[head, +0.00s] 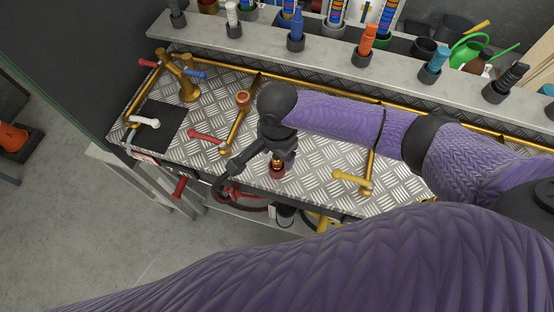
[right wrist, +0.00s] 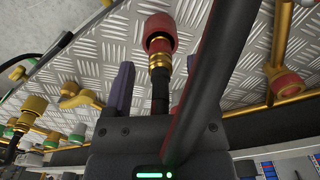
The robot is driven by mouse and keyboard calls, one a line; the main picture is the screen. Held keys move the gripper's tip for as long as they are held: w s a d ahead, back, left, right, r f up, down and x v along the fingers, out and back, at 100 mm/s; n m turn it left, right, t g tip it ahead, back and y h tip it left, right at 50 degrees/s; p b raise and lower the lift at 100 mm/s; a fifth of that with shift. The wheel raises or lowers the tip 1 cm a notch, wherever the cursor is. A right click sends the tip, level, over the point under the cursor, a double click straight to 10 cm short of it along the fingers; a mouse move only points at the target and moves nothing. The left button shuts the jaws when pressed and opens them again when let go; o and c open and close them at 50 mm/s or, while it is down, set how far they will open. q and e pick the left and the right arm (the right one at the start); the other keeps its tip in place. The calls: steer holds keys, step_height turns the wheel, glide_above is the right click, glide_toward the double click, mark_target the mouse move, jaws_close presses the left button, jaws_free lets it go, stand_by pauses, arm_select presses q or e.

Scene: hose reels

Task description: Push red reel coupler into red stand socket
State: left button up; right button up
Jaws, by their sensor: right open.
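My right gripper (head: 277,158) points down over the front part of the bench. In the right wrist view, its open fingers (right wrist: 157,77) stand on either side of a black hose end, with gaps showing. Beyond the fingertips, a brass and red coupler (right wrist: 158,62) lies in line with a wider red cup (right wrist: 159,28). I cannot tell how deep the brass part sits in it. In the head view, red and brass (head: 277,171) show just under the gripper. My left gripper is not identifiable in these views.
The patterned metal bench (head: 305,180) carries brass pipes with a red lever (head: 207,137), a yellow lever (head: 352,181) and a white lever (head: 144,121). A red-topped brass fitting (head: 243,98) stands left of my wrist. Several coloured couplers stand on the back ledge (head: 330,62).

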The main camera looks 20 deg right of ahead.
steer(key=shift+c, duration=0.2)
jaws_close()
steer(key=shift+r, duration=0.1)
